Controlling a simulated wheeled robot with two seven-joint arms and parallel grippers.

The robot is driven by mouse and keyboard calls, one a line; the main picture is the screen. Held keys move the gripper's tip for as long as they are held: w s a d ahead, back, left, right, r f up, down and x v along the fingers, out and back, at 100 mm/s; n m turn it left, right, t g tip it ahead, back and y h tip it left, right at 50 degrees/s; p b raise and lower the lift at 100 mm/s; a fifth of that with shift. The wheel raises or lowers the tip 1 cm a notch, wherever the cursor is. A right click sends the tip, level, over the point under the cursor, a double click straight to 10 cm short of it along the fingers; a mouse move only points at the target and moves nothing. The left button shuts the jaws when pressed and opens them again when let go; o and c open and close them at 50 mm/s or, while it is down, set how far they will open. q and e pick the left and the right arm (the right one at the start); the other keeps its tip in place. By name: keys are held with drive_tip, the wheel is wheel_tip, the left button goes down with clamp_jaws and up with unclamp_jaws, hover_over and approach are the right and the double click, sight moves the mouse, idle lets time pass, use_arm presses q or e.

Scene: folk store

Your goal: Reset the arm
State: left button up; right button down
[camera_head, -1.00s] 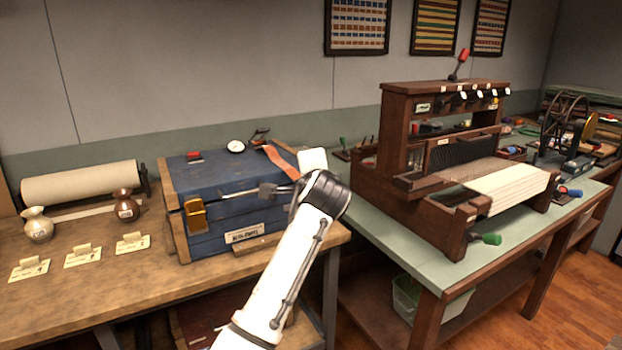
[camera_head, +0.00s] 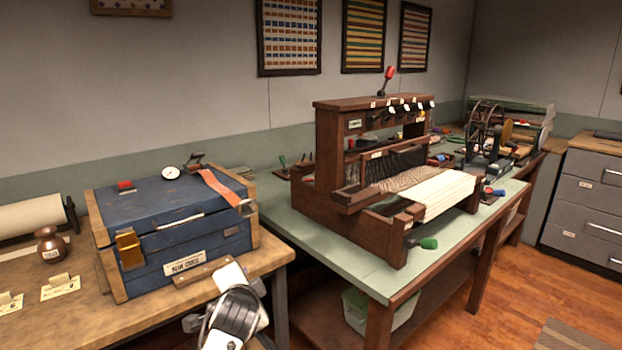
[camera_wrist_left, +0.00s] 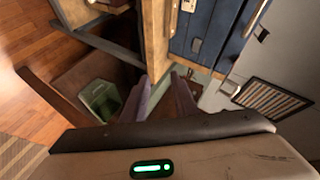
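My left arm (camera_head: 232,318) comes in at the bottom of the head view, in front of the blue chest, with its wrist folded low by the table edge. Its fingertips cannot be made out there. In the left wrist view my left gripper (camera_wrist_left: 161,78) shows two dark fingers apart, with nothing seen between them. The blue chest (camera_head: 180,225) stands shut on the wooden table; its blue front also shows in the left wrist view (camera_wrist_left: 205,30). My right gripper is in no view.
A wooden loom (camera_head: 345,215) stands on the green-topped table (camera_head: 300,222) to the right. A pale green bin (camera_head: 355,308) sits below it; it also shows in the left wrist view (camera_wrist_left: 100,98). Grey drawers (camera_head: 585,205) stand far right. Wooden floor (camera_head: 500,300) is open at lower right.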

use_arm(q)
drive_tip(key=s+f+n+g+h, duration=0.2)
drive_tip(key=s+f+n+h, duration=0.15)
drive_tip(key=s+f, duration=1.55)
drive_tip(key=s+f+n+g, duration=0.1)
drive_tip(key=s+f+n, duration=0.1)
drive_tip(key=s, duration=0.9)
drive_tip(key=s+f+n+h, duration=0.1)
drive_tip(key=s+f+n, duration=0.2)
drive_tip(key=s, duration=0.7)
wheel_tip(320, 180, down, 3)
drive_tip(key=shift+s+r+g, duration=0.2)
drive_tip(key=shift+s+g, duration=0.15)
drive_tip(key=shift+g, duration=0.05)
